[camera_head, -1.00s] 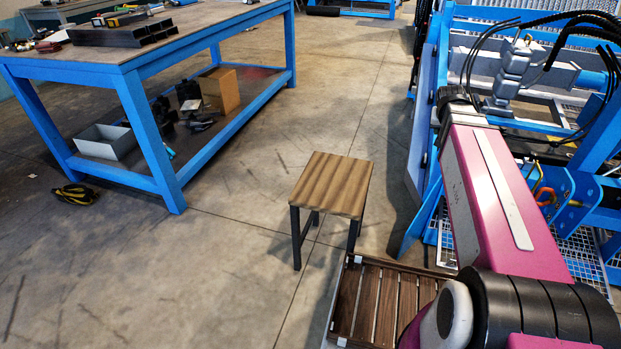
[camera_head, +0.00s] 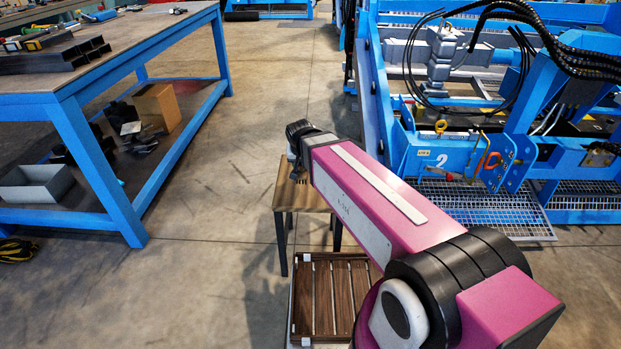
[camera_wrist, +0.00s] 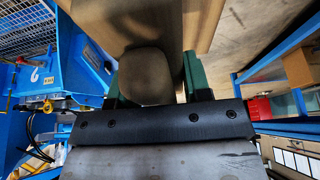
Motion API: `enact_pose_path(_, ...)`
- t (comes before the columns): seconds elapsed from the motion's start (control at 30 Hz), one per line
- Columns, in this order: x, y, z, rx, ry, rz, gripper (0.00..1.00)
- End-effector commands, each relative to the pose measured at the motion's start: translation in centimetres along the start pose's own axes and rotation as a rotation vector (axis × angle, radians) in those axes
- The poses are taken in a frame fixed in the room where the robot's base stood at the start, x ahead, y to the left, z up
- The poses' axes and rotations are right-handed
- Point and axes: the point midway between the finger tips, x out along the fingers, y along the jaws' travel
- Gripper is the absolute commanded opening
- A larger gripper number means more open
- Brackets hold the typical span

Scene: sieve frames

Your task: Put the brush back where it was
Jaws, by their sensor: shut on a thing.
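In the wrist view my gripper (camera_wrist: 152,72) is shut on a rounded grey-brown piece that I take to be the brush (camera_wrist: 147,78). It sits between the two green fingers, and no bristles can be made out. A brown, wood-coloured surface fills the view just beyond the fingers; I cannot tell whether it touches the held piece. In the head view my arm reaches forward over the wooden stool (camera_head: 286,194). The arm's end covers part of the seat, and the brush cannot be made out there.
A slatted wooden crate (camera_head: 326,302) stands on the floor before the stool. A blue workbench (camera_head: 95,175) with tools on top stands left, holding a grey bin (camera_head: 38,186) and a cardboard box (camera_head: 157,107) below. A blue machine (camera_head: 455,155) stands right. Floor between bench and stool is clear.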

Motion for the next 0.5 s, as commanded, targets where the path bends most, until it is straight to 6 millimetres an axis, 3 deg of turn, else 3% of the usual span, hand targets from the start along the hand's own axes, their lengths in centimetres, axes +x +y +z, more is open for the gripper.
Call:
enact_pose_path(0.17, 1.4, -0.4, -0.5, 0.002, -0.005, -0.003, 0.22)
enact_pose_path(0.5, 7.7, 1.4, -5.0, 0.002, -0.005, -0.002, 0.22)
